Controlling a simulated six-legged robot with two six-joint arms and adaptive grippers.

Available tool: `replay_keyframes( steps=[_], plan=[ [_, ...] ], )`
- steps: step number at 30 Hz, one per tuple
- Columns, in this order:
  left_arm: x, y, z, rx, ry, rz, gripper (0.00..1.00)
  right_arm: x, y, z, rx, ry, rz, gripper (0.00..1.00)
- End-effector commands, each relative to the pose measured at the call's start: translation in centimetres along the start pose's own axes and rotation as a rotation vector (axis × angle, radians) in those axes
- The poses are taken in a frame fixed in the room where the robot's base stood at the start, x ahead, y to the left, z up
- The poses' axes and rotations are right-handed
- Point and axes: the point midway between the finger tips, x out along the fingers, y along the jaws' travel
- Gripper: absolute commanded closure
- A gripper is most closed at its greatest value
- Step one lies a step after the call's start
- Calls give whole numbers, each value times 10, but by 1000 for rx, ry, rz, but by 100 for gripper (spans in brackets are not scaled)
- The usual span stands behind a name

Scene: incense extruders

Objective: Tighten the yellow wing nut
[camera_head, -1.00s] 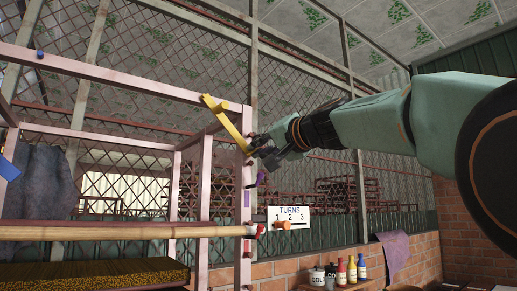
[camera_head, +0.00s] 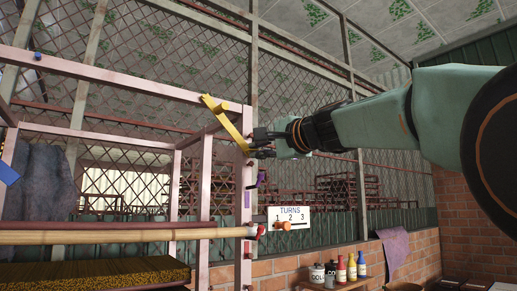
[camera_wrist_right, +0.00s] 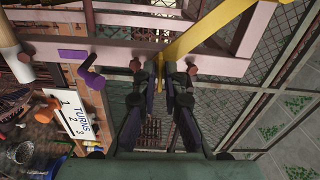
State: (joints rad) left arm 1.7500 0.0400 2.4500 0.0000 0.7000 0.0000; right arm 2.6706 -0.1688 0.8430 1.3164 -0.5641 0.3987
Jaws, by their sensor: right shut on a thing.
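The yellow wing nut (camera_head: 224,122) is a long, slanted yellow bar at the upper right corner of the pink frame. Its lower right end meets my right gripper (camera_head: 255,146). In the right wrist view the yellow wing nut (camera_wrist_right: 205,29) crosses the top, and its near end lies at the fingertips of my right gripper (camera_wrist_right: 166,67). The fingers are close together and shut on that end, though the exact contact is partly hidden. My left gripper is not in view.
The pink frame (camera_head: 110,77) stands at left. A purple wing piece (camera_head: 260,179) and a white TURNS sign (camera_head: 297,212) are below my right gripper. A bamboo pole (camera_head: 120,236) runs across at left. Several bottles (camera_head: 351,268) stand at the lower right.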

Motion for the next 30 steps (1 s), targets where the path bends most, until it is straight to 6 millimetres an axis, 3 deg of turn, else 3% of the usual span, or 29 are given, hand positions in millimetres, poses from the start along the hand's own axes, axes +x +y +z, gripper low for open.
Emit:
replay_keyframes(
  steps=[16,17,24,30],
  plan=[
    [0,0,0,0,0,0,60,1,5,-1,26,-1,8,100],
    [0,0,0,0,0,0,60,1,5,-1,26,-1,8,89],
    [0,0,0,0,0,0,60,1,3,0,25,-1,5,69],
    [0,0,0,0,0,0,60,0,2,0,24,0,3,68]
  ],
)
